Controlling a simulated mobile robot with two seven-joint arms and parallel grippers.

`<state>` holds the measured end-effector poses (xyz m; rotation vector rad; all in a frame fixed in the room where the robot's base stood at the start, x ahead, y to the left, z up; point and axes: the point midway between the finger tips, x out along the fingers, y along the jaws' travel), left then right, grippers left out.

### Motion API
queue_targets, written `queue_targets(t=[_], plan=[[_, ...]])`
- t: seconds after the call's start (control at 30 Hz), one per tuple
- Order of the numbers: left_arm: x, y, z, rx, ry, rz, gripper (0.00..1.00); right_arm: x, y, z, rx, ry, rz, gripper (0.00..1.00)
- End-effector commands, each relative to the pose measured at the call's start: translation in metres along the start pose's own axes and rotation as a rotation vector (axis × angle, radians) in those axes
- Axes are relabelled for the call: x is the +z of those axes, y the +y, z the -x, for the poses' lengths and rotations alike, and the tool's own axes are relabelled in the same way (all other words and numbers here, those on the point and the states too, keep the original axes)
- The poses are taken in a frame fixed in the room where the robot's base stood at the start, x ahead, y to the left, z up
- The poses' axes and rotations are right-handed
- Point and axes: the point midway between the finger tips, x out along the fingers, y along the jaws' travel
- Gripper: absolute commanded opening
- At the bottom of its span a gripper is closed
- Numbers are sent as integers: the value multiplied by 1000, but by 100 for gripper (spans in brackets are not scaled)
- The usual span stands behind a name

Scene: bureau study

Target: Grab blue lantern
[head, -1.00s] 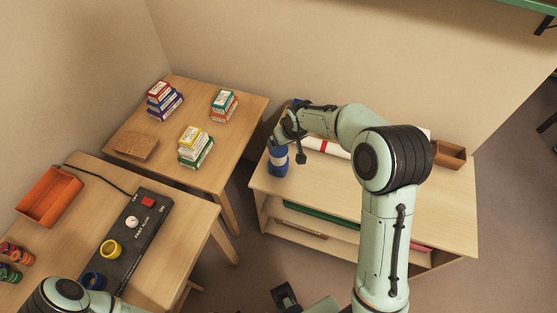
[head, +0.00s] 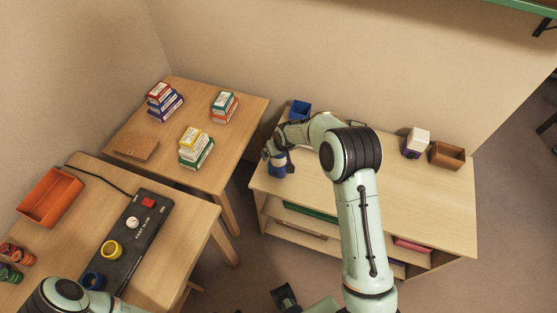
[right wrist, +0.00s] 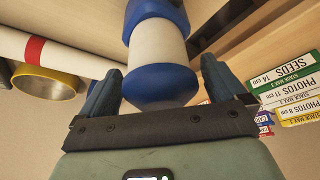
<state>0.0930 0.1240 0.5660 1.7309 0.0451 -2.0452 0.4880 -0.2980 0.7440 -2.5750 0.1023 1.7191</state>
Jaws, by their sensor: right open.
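The blue lantern (head: 277,170), with blue ends and a pale middle, stands upright at the left end of the shelf top. My right gripper (head: 275,152) is at it, partly covering it in the head view. In the right wrist view the lantern (right wrist: 158,55) lies between the two open fingers of the right gripper (right wrist: 158,85), with no clear sign of both fingers pressing on it.
A blue box (head: 300,110) stands behind the lantern. A white-and-purple object (head: 416,142) and a brown box (head: 447,156) are at the shelf's right end. A white roll with a red band (right wrist: 35,50) is beside the lantern. Stacked boxes (head: 196,147) stand on the left table.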

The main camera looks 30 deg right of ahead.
Motion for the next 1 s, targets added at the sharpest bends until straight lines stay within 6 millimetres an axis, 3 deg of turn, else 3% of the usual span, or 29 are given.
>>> queue_targets(t=[0.07, 0.33, 0.77, 1.0], plan=[[0, 0, 0, 0, 0, 0, 45, 0, 0, 0, 0, 0, 0, 94], [0, 0, 0, 0, 0, 0, 45, 0, 0, 0, 0, 0, 0, 8], [0, 0, 0, 0, 0, 0, 45, -6, 0, 12, 0, 4, 0, 7], [0, 1, 2, 0, 1, 0, 45, -25, 0, 56, -1, 8, 0, 7]])
